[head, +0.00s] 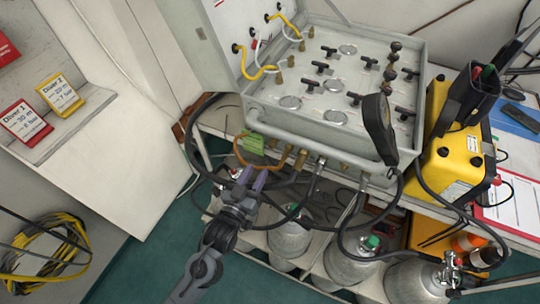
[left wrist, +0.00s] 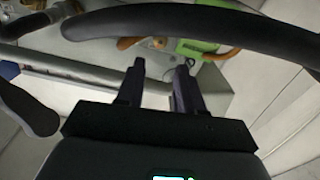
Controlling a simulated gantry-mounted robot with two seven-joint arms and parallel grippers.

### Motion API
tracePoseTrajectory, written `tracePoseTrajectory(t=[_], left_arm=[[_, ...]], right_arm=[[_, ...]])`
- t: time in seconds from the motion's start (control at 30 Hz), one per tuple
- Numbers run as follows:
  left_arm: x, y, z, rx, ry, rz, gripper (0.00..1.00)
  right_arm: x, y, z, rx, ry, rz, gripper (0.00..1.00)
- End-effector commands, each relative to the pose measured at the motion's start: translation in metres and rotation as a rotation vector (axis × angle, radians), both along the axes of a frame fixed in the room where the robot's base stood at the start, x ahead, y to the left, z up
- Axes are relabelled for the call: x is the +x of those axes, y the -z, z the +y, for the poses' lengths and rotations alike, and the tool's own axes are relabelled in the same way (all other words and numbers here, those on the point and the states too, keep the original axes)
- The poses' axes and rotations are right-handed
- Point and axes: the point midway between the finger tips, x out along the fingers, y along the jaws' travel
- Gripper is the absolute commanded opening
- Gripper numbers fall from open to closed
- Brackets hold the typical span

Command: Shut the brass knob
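The air panel (head: 330,90) is a grey open case with gauges, black valve handles and hoses. Two brass-coloured fittings (head: 283,158) stick out along its front lower edge; I cannot tell whether one of them is the brass knob. My left gripper (head: 254,178) is just in front of and below that edge, left of the fittings, with its fingers apart and nothing visible between them. In the left wrist view the open fingers (left wrist: 163,68) point toward the case's front, with a small brass-orange part (left wrist: 157,42) beyond the tips. My right gripper is not in view.
A green block (head: 252,143) and an orange-brown hose (head: 240,155) are close to my left gripper. A thick black hose (left wrist: 200,22) crosses the left wrist view. Gas cylinders (head: 290,238) stand below. A yellow case (head: 455,155) is at the right.

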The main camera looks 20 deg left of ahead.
Motion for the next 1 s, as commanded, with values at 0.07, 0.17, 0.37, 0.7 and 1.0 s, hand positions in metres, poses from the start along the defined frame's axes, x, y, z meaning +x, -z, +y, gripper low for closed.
tracePoseTrajectory(t=[0.07,0.17,0.37,0.7,1.0], left_arm=[[0.005,0.002,0.000,0.000,0.000,-0.004,0.37],[0.014,0.001,-0.001,0.000,0.000,-0.004,0.37],[0.044,0.001,-0.002,0.000,-0.001,-0.006,0.37],[0.093,0.002,-0.004,0.000,-0.001,-0.003,0.37],[0.107,0.001,-0.005,0.000,0.000,-0.002,0.37]], right_arm=[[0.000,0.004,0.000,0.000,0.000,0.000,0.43],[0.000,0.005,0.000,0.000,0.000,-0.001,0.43],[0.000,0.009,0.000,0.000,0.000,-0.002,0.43],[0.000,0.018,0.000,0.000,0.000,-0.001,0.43],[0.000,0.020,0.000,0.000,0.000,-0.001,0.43]])
